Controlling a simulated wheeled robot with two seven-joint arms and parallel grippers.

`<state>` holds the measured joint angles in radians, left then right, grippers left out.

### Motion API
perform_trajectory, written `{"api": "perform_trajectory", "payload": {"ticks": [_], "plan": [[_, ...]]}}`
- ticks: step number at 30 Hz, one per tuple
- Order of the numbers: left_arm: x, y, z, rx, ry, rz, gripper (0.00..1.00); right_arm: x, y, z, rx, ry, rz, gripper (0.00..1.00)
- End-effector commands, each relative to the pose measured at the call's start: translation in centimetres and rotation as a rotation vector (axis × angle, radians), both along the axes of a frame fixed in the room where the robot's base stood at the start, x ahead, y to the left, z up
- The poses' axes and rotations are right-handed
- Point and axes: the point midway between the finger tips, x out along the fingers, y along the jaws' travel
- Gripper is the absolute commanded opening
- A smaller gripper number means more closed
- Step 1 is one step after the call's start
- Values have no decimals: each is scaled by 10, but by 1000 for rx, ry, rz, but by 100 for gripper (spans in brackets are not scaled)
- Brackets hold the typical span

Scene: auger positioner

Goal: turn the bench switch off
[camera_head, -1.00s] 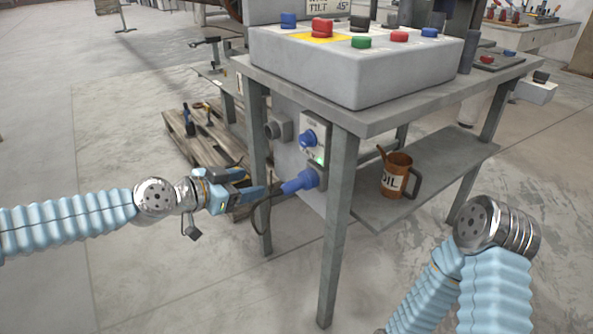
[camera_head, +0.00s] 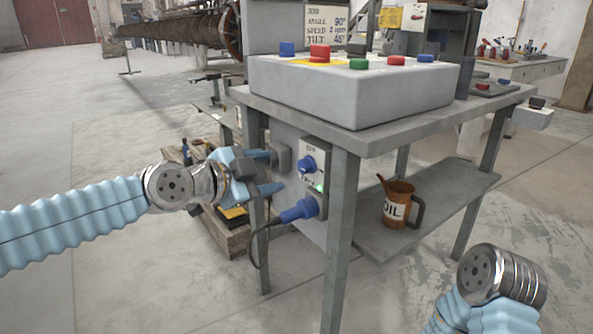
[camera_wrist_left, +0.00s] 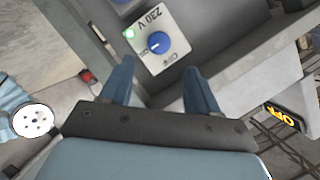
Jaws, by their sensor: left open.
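The bench switch is a blue rotary knob (camera_head: 307,164) on a pale plate (camera_head: 315,150) fixed to the bench's side panel, with a green light lit below it. In the left wrist view the knob (camera_wrist_left: 157,43) lies ahead of the fingers, on a plate with "230 V" and a lit green light. My left gripper (camera_head: 275,172) is open and empty, left of the knob and apart from it. Its fingers (camera_wrist_left: 157,88) show on both sides of the knob in the wrist view. My right arm shows at lower right, but its gripper is out of view.
A blue plug (camera_head: 300,210) with a dark cable sits below the switch. A bench leg (camera_head: 338,240) stands just right of it. The grey control box (camera_head: 350,90) is on the bench top. An oil can (camera_head: 398,203) stands on the lower shelf. A wooden pallet (camera_head: 225,238) lies behind my gripper.

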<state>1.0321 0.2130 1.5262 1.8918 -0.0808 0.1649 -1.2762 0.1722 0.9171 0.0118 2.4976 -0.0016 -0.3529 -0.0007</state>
Motion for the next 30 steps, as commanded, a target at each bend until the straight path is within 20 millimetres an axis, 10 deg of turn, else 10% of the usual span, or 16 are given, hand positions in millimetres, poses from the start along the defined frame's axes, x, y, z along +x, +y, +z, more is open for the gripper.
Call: {"api": "perform_trajectory", "payload": {"ticks": [30], "plan": [[68,-59,-26,2,0,0,61,0,0,5,0,2,1,43]]}}
